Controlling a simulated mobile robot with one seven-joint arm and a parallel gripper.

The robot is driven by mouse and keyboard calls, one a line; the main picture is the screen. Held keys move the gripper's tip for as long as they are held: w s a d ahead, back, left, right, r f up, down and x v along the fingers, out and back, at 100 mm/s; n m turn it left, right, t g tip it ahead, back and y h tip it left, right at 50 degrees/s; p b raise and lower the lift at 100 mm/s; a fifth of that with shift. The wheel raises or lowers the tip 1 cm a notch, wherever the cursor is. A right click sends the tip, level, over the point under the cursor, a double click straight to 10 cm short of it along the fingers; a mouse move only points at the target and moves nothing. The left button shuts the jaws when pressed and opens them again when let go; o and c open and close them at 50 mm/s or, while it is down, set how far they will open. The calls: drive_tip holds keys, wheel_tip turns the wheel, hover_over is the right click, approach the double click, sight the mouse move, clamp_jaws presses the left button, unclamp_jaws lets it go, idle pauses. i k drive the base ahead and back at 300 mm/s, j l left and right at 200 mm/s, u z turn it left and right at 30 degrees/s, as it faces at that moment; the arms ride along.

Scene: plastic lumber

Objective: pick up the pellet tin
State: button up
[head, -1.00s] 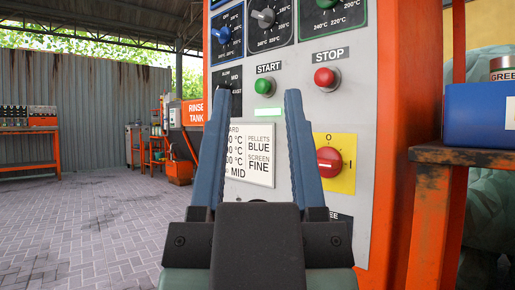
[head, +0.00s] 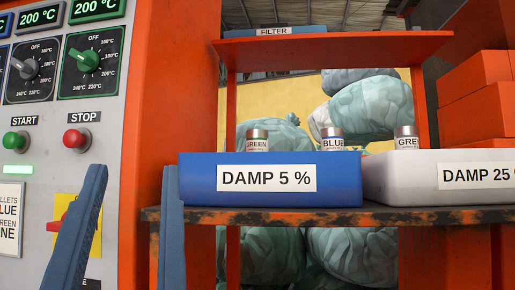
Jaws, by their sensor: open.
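Several small tins with brownish metal lids show above the boxes on the shelf. The tin labelled GREEN (head: 257,142) and the tin labelled BLUE (head: 332,141) rise above the blue box (head: 200,180) marked DAMP 5 %. A tin whose label starts GRE (head: 405,140) rises above the white box (head: 405,185) marked DAMP 25. Their lower parts are hidden, so I cannot tell whether they stand in or behind the boxes. My gripper (head: 134,170) is open and empty at the lower left, with two blue fingers, left of the blue box in the picture.
The boxes stand on a worn shelf (head: 300,215) with orange posts. An upper orange shelf (head: 330,48) holds a FILTER box (head: 275,31). The machine panel (head: 75,125) with START and STOP buttons is at the left. A card on it partly reads BLUE.

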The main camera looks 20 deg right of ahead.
sight(332, 137)
drive_tip(key=k+l+z, duration=0.1)
drive_tip(key=z, duration=0.75)
drive_tip(key=l+u, duration=0.25)
drive_tip(key=l, duration=0.4)
drive_tip(key=k+l+u, duration=0.1)
drive_tip(key=l+u, duration=0.15)
drive_tip(key=l, duration=0.4)
drive_tip(key=j+z, duration=0.25)
drive_tip(key=j, duration=0.95)
drive_tip(key=j+z, duration=0.25)
drive_tip(key=j, duration=0.9)
